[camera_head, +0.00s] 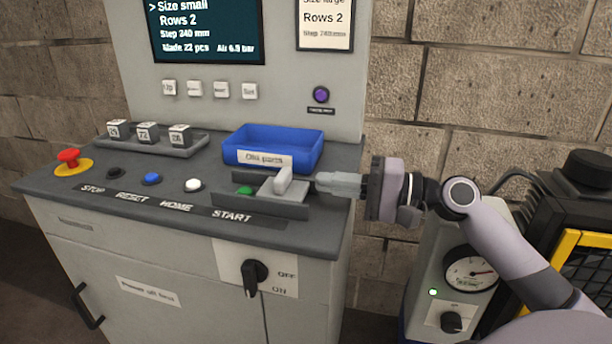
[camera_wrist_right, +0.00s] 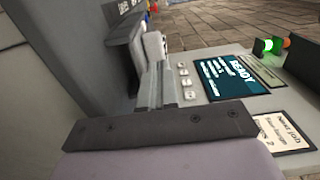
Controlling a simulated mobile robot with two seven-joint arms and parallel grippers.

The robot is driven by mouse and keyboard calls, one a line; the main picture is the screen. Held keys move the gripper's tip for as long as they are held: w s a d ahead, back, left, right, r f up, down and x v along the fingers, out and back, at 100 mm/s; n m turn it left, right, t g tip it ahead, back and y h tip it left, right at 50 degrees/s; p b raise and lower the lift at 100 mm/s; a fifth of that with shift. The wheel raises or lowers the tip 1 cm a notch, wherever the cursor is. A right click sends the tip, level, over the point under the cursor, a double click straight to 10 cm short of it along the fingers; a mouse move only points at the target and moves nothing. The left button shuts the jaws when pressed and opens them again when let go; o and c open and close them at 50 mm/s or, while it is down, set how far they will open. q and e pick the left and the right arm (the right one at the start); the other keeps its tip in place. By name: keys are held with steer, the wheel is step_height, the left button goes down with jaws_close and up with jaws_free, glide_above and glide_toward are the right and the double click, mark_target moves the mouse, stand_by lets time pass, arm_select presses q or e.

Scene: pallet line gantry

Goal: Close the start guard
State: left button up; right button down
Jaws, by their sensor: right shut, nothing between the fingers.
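The start guard (camera_head: 268,188) is a light grey sliding plate with an upright pale handle (camera_head: 284,180), set between dark rails on the console top above the START label. The green start button (camera_head: 244,190) shows uncovered just left of the plate. My right gripper (camera_head: 320,181) is shut and empty, its fingertips just right of the handle, pointing left at it; I cannot tell whether they touch. In the right wrist view my gripper fingers (camera_wrist_right: 157,88) point toward the pale handle (camera_wrist_right: 153,46). My left gripper is not in view.
A blue parts bin (camera_head: 272,148) stands right behind the guard. White, blue and black buttons and a red emergency stop (camera_head: 69,158) lie to the left. A tray of number blocks (camera_head: 150,143) sits behind them. A black rotary switch (camera_head: 254,275) is on the front panel.

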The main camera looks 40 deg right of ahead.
mark_target(288, 175)
steer(key=x, duration=0.3)
steer(key=shift+r+p, duration=0.1)
steer(key=shift+p, duration=0.25)
steer(key=shift+x, duration=0.9)
steer(key=shift+w+a+p, duration=0.3)
steer(key=shift+w+p, duration=0.15)
steer(key=shift+p, duration=0.05)
steer(key=p+x, duration=0.2)
steer(key=x, duration=0.4)
steer(key=shift+w+a, duration=0.25)
